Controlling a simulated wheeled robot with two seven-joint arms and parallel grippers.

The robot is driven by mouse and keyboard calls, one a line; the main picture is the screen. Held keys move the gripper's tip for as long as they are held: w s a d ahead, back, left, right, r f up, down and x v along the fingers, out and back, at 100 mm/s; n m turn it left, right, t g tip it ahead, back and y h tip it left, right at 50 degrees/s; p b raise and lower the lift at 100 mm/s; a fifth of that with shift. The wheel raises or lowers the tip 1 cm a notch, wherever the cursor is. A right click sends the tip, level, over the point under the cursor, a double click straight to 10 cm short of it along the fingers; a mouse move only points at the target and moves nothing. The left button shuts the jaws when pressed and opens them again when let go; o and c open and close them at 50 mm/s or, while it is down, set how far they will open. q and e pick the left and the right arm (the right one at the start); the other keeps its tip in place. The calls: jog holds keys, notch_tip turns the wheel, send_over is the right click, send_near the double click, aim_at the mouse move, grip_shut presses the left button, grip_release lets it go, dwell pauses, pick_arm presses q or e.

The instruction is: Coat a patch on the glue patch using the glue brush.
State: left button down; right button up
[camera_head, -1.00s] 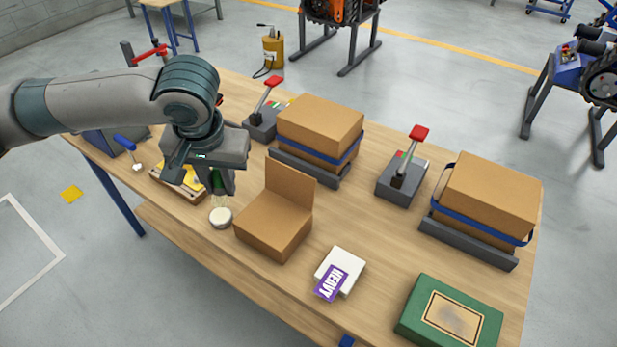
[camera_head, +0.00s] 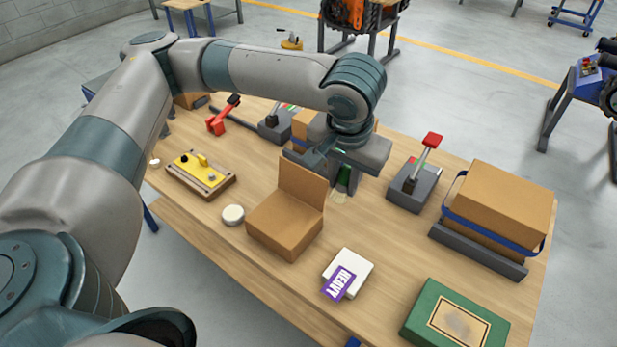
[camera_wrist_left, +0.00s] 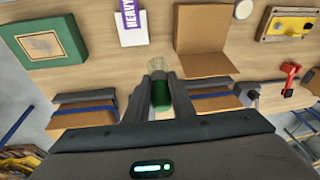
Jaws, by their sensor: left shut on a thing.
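The glue brush (camera_wrist_left: 161,97), with a green handle and pale bristles, is held in my left gripper (camera_head: 342,180). In the left wrist view the fingers are closed around its handle. In the head view the brush is mostly hidden by the gripper; its pale bristles show above the table, right of the open cardboard box. The glue patch (camera_head: 457,319) is a framed tan rectangle with a greyish smudge on top of a green block (camera_head: 418,322) at the front right. It also shows at upper left in the left wrist view (camera_wrist_left: 42,44). The gripper is well behind and left of it.
An open cardboard box (camera_head: 285,229) and a white card with a purple HEAVY label (camera_head: 340,284) lie near the gripper. A round white disc (camera_head: 233,214) is left of the box. A red-handled lever (camera_head: 414,182) and a strapped carton (camera_head: 497,205) stand at right.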

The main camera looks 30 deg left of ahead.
dwell(0.3)
pick_arm(q)
jog(key=shift+f, duration=0.1)
jog(key=shift+w+a+f+n+h+p, duration=0.15)
jog(key=shift+a+f+n+p, duration=0.1)
jog(key=shift+f+n+p, duration=0.25)
jog(key=shift+w+a+f+n+h+p, duration=0.1)
jog(key=shift+a+f+n+h+p, duration=0.1)
jog(key=shift+f+n+p, duration=0.2)
jog(key=a+f+n+t+p, duration=0.2)
jog(key=a+f+n+p, duration=0.2)
jog(key=a, duration=0.7)
jog(key=n, duration=0.2)
jog(key=shift+s+n, duration=0.15)
jog(key=shift+n, duration=0.15)
jog(key=shift+f, duration=0.1)
notch_tip(320, 180, down, 5)
jog(key=b, duration=0.6)
